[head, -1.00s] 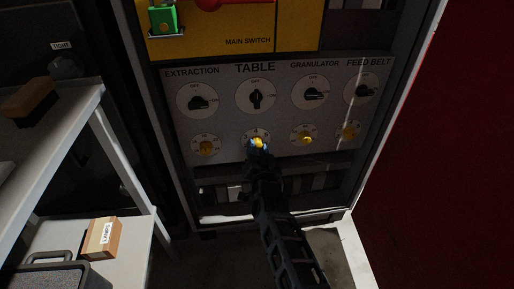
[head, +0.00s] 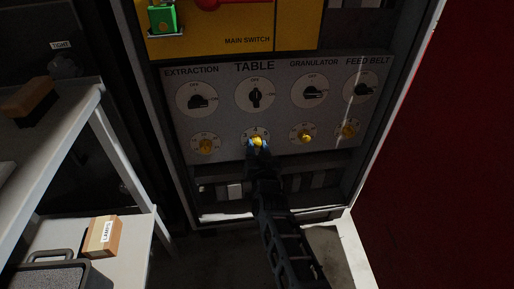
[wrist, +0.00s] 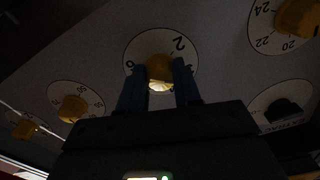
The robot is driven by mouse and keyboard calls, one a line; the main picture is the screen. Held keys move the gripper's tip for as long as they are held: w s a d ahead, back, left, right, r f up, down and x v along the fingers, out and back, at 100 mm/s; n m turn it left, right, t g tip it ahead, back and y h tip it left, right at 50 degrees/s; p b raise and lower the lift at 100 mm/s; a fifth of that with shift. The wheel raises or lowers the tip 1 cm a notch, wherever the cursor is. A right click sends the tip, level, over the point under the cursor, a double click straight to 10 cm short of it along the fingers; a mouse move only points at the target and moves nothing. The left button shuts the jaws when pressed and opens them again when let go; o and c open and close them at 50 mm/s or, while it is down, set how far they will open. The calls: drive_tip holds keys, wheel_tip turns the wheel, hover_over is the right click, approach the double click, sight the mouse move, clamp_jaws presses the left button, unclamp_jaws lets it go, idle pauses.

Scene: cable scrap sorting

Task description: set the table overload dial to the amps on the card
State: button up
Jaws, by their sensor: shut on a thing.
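The yellow table overload dial (head: 257,141) sits on the grey panel below the black TABLE switch (head: 255,96). My gripper (head: 258,146) reaches up from below and is shut on this dial. In the wrist view, its two blue fingers (wrist: 160,86) stand on either side of the yellow knob (wrist: 159,68). The numerals on the dial's white scale (wrist: 143,44) are partly covered; a 2 shows at its upper right. The dial's pointer and exact setting cannot be read. I cannot make out a card with amps in either view.
Other yellow dials sit close on both sides: under EXTRACTION (head: 206,146), GRANULATOR (head: 303,137) and FEED BELT (head: 348,130). The cabinet's lower edge (head: 270,215) lies under my arm. A grey shelf (head: 50,135) with a LAMPS box (head: 103,236) stands left.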

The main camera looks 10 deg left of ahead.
drive_tip(key=o, duration=1.1)
drive_tip(key=shift+c, duration=0.2)
drive_tip(key=p+v, duration=0.4)
drive_tip(key=v, duration=0.4)
